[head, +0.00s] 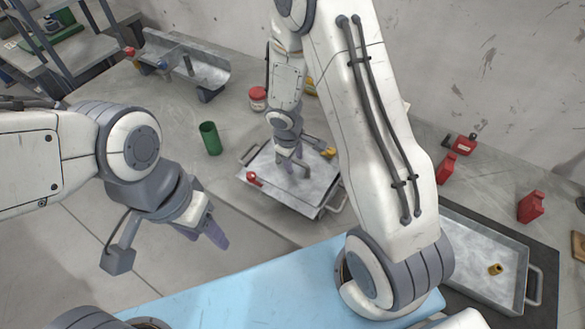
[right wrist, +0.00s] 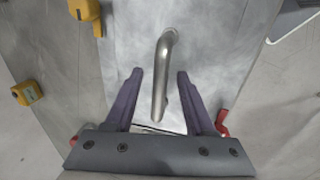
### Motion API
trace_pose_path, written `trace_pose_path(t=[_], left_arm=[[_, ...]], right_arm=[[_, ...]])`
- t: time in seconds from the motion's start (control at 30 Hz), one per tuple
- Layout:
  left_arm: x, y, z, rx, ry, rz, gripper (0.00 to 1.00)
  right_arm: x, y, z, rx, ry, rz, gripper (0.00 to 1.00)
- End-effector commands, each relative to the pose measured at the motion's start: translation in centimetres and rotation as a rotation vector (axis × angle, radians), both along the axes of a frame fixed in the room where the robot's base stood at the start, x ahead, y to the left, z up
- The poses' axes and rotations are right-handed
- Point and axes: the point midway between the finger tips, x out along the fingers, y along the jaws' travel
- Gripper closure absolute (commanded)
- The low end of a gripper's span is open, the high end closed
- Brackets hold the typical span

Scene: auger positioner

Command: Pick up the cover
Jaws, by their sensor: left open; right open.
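The cover is a grey metal plate with side handles, lying flat in the middle of the head view (head: 310,198). Its bare surface also fills much of the right wrist view (right wrist: 215,60). A bent metal bar handle (right wrist: 162,80) stands up from it. My right gripper (right wrist: 159,76) is open, with one finger on each side of the bar handle and visible gaps on both sides. In the head view my right gripper (head: 292,168) is over the plate and partly hides the handle. My left gripper (head: 212,236) is open and empty, left of the cover and apart from it.
A red clamp (head: 253,179) and a yellow clamp (head: 328,153) sit at the plate's edges. A green cup (head: 210,138) and a red jar (head: 258,98) stand nearby. A tray (head: 470,222) lies at right, with red blocks (head: 531,206) beyond. A metal trough (head: 185,62) stands at back left.

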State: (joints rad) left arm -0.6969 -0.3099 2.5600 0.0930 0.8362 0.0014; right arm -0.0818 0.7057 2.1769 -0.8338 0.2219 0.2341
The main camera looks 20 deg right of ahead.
Motion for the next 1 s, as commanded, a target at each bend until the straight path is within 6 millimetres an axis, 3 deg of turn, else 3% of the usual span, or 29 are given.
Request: trace_pose_path(t=[0.17, 0.2, 0.33, 1.0], left_arm=[[0.0, 0.0, 0.02, 0.0, 0.0, 0.0, 0.46], [0.0, 0.0, 0.02, 0.0, 0.0, 0.0, 0.46], [0.0, 0.0, 0.02, 0.0, 0.0, 0.0, 0.46], [0.0, 0.0, 0.03, 0.0, 0.0, 0.0, 0.46]], right_arm=[[0.03, -0.02, 0.0, 0.001, -0.001, 0.0, 0.45], [0.03, -0.02, 0.0, 0.0, 0.0, 0.0, 0.49], [0.0, -0.02, 0.0, 0.0, 0.0, 0.0, 0.99], [-0.02, -0.04, 0.03, -0.001, 0.001, 0.0, 1.0]])
